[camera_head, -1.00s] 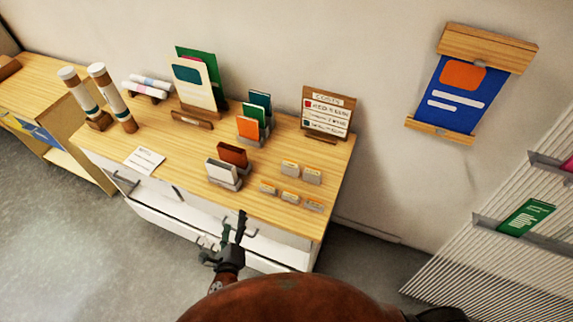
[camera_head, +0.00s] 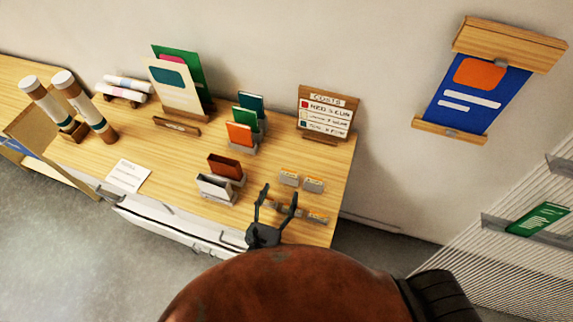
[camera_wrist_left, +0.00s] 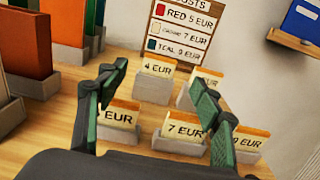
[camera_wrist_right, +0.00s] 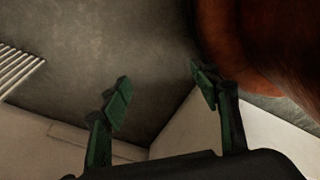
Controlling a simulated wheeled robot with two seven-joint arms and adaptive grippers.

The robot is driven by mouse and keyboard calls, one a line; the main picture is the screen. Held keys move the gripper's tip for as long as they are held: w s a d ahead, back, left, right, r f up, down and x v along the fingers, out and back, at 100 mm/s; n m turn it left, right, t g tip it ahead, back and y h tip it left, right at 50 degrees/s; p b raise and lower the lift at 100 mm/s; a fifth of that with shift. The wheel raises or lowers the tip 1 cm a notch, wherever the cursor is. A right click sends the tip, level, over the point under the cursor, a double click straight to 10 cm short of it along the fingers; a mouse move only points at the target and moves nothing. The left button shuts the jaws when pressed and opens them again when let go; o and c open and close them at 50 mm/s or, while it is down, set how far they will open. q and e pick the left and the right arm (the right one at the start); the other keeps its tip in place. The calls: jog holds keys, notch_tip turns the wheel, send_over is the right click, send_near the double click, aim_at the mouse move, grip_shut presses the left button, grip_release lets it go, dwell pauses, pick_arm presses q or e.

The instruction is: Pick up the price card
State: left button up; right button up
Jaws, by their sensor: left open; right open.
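Several small price cards stand in grey blocks on the wooden table (camera_head: 180,190). In the left wrist view, the 4 EUR card (camera_wrist_left: 157,67) is in the back row. The 7 EUR card (camera_wrist_left: 184,130) is in the front row, between a partly hidden EUR card (camera_wrist_left: 120,113) and a 9 EUR card (camera_wrist_left: 248,142). My left gripper (camera_head: 278,194) is open and empty over the front row, with its fingers pointing to the back row. It also shows in the left wrist view (camera_wrist_left: 151,80). My right gripper (camera_wrist_right: 160,77) is open and empty, away from the cards.
A costs board (camera_head: 326,112) stands behind the cards. Holders with a brown card (camera_head: 225,166) and an orange card (camera_head: 240,135) stand to their left. A white paper (camera_head: 128,175) lies at the left front. A slatted wall rack (camera_head: 500,270) is at right.

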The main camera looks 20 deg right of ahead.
aim_at(289, 172)
pick_arm(q)
jog(key=x, duration=0.3)
jog(key=shift+w+d, duration=0.2)
jog(key=shift+d, duration=0.05)
jog(key=x, duration=0.2)
jog(key=shift+w+d, duration=0.1)
jog(key=shift+w, duration=0.15)
jog(key=shift+w+d+f, duration=0.1)
jog(key=shift+w+d, duration=0.25)
jog(key=shift+w, duration=0.05)
jog(key=c, duration=0.6)
jog(key=shift+c, duration=1.3)
pick_arm(e)
jog(key=s, duration=0.3)
jog(key=shift+d, duration=0.1)
